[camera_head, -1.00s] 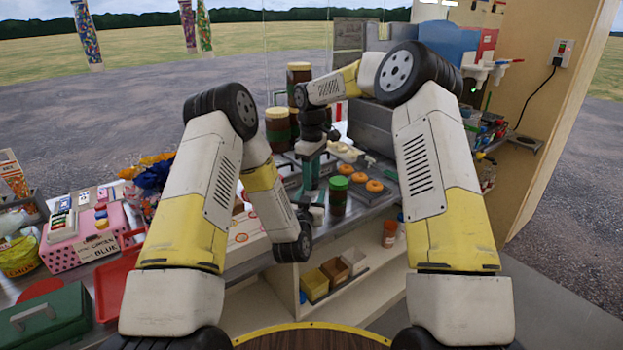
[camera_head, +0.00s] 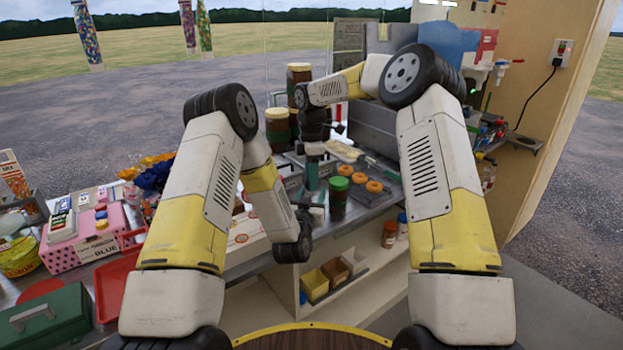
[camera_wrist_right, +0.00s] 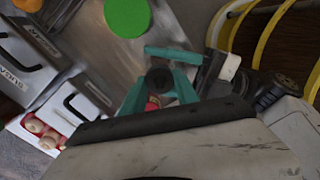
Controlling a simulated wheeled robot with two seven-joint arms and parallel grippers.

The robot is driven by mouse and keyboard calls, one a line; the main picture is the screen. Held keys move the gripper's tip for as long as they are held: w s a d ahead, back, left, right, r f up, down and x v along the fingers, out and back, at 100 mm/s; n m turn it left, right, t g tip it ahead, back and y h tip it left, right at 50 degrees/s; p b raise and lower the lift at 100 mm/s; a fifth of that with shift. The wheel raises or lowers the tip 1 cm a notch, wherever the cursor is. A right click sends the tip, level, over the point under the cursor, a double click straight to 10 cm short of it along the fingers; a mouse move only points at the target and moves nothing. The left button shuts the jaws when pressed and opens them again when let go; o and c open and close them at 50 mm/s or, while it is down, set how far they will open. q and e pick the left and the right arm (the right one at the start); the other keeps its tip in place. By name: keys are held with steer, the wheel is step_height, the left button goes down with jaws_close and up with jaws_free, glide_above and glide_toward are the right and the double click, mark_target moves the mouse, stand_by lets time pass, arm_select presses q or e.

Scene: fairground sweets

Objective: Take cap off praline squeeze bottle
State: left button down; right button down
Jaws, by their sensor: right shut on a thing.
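My right gripper (camera_head: 312,178) points down over the metal counter, behind the green-lidded jar (camera_head: 338,197). In the right wrist view my right gripper (camera_wrist_right: 160,82) has its teal fingers shut on a small dark round thing (camera_wrist_right: 158,79), seen from above. It looks like the top of the praline squeeze bottle, but I cannot tell cap from bottle. A teal finger of my left gripper (camera_wrist_right: 172,54) seems to lie just beyond it, coming from the right. In the head view the left gripper is mostly hidden behind its own wrist, so its grip is unclear.
The jar's green lid (camera_wrist_right: 127,17) is close to the fingers. Doughnuts (camera_head: 374,186) lie on the counter to the right. Tall brown jars (camera_head: 278,130) stand behind left.

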steer(key=shift+r, duration=0.15)
steer(key=shift+r, duration=0.95)
steer(key=shift+r, duration=0.1)
steer(key=shift+r, duration=1.9)
arm_select(q)
steer(key=c, duration=0.6)
jaws_free()
